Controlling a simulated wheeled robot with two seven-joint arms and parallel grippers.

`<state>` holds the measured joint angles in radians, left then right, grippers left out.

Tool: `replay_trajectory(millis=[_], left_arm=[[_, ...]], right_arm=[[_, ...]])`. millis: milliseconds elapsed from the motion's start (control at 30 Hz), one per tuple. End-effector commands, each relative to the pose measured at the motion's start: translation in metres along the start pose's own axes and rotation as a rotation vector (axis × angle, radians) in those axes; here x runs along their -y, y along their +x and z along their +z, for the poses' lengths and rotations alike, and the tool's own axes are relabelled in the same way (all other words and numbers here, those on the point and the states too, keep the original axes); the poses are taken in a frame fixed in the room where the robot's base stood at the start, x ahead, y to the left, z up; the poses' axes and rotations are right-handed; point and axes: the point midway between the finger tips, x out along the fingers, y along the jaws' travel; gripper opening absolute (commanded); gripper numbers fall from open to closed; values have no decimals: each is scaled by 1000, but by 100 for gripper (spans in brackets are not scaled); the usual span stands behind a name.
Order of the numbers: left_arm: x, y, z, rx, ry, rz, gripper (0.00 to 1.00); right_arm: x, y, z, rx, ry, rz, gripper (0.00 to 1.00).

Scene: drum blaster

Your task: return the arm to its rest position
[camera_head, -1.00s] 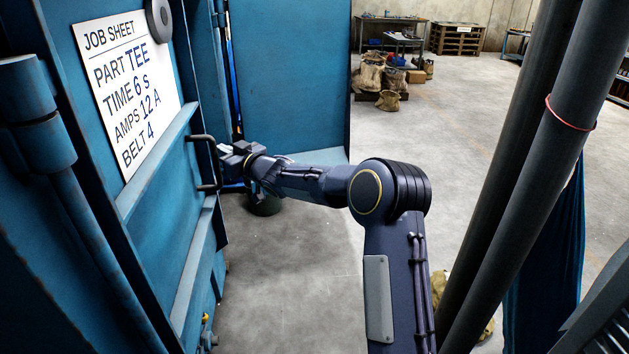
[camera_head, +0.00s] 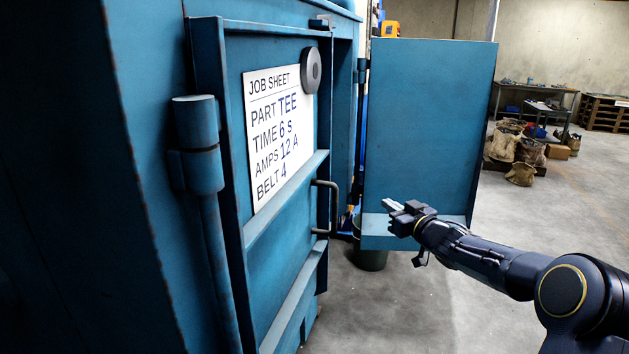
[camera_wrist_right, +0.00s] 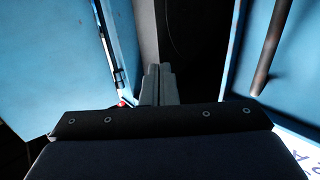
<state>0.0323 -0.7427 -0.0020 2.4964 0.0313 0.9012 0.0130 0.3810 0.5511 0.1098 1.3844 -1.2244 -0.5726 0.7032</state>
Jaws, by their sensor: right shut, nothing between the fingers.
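My right gripper (camera_head: 392,205) is shut and empty at the end of my right arm, which comes in from the lower right in the head view. It is in the air to the right of the grey door handle (camera_head: 325,205), apart from it. In the right wrist view the closed fingers (camera_wrist_right: 159,84) stand side by side at the middle, with nothing between them. My left gripper is not in view.
A blue cabinet door (camera_head: 290,240) carries a white job sheet (camera_head: 277,130) under a round grey disc (camera_head: 312,70). Another blue panel (camera_head: 430,120) stands behind my right gripper. A dark bin (camera_head: 370,259) sits on the floor. Sacks (camera_head: 505,143) and tables are farther back; the floor between is clear.

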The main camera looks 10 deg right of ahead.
Motion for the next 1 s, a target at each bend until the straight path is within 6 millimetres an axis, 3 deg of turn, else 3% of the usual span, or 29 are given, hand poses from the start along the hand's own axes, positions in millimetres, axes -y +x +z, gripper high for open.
replay_trajectory(millis=[167, 267, 367, 500, 700, 833, 1000], left_arm=[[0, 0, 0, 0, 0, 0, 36], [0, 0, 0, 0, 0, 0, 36], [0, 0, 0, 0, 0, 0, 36], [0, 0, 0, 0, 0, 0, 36], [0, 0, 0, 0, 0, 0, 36], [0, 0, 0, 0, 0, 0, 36], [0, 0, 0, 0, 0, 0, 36]], right_arm=[[2, -31, -27, 56, 13, 118, 0], [10, -76, -40, 154, 49, 237, 0], [28, -135, -35, 291, 111, 336, 0], [74, -224, -4, 510, 226, 387, 0], [162, -330, 56, 788, 386, 297, 0], [212, -378, 86, 912, 460, 193, 0], [250, -410, 106, 996, 510, 96, 0]])
